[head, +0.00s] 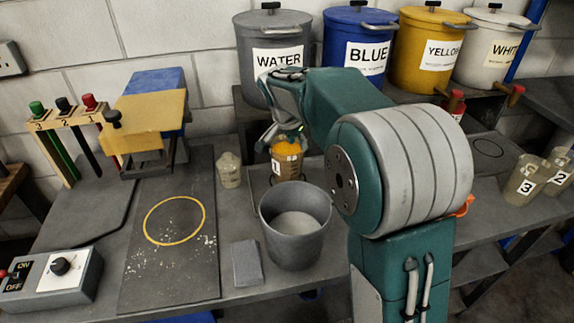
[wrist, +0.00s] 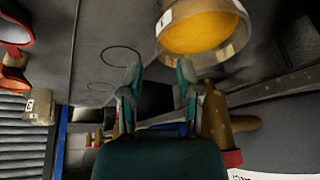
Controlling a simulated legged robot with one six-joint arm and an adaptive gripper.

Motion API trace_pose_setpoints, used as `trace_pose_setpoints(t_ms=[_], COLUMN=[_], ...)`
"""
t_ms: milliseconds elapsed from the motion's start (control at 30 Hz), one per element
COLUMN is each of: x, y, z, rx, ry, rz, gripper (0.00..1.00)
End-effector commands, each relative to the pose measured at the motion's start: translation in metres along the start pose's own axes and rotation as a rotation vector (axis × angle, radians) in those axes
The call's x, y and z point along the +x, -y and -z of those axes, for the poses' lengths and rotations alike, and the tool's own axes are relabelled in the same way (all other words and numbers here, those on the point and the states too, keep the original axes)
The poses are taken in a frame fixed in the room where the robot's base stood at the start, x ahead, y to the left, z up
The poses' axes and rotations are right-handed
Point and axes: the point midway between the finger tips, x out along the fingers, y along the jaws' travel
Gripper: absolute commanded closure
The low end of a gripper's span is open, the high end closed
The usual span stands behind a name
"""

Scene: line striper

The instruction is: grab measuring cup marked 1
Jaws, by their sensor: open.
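A measuring cup holding yellow-orange liquid (head: 287,158) stands on the bench below the grey WATER bucket; its white label is too small to read surely, but the cups marked 3 (head: 523,182) and 2 (head: 556,175) stand apart at the far right. My gripper (head: 285,134) is just above and behind this cup in the head view. In the wrist view my gripper (wrist: 160,72) is open and empty. The yellow-filled cup (wrist: 203,32) appears beyond the fingertips and to the right, with its open rim and part of a label visible. It is not between the fingers.
A brown wooden tap (wrist: 216,115) is close beside the right finger. A grey bucket (head: 296,225) stands in front of the cup, and a small clear bottle (head: 229,170) is to its left. WATER (head: 270,85), BLUE, YELLOW and WHITE buckets line the shelf behind.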

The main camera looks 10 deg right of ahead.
Motion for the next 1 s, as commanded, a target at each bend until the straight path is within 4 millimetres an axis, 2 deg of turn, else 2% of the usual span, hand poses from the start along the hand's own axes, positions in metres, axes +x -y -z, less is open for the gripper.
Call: trace_pose_setpoints(t_ms=[200, 300, 567, 600, 700, 1000], x=[0.036, 0.046, 0.050, 0.050, 0.050, 0.048], y=[-0.001, -0.001, -0.001, -0.001, -0.001, 0.000], z=[0.000, 0.000, 0.000, 0.000, 0.000, 0.001], rx=[-0.001, -0.001, -0.001, -0.001, -0.001, 0.001], ry=[0.002, 0.001, 0.001, 0.001, 0.001, -0.002], rz=[-0.005, -0.003, -0.002, -0.002, -0.002, 0.003], gripper=[0.56, 0.56, 0.56, 0.60, 1.00, 1.00])
